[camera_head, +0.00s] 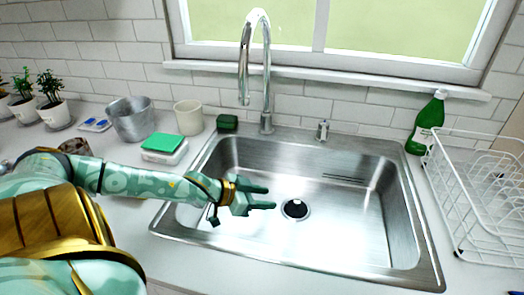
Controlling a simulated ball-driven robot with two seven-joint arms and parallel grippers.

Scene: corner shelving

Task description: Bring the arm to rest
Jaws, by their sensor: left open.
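My left arm (150,184) comes in from the left, green with gold bands. It reaches across the counter and over the left rim of the steel sink (345,240). My left gripper (270,197) is open and empty above the sink basin, left of the dark drain (295,209). Its two fingers point to the right with a gap between them. Nothing is between the fingers. My right gripper is not in this view.
A chrome faucet (266,70) stands behind the sink. A grey metal pot (133,119), a cream cup (188,117) and a green-topped white box (164,148) stand behind my arm. A green bottle (427,124) and white wire rack (480,200) are at right. Potted plants (53,112) stand far left.

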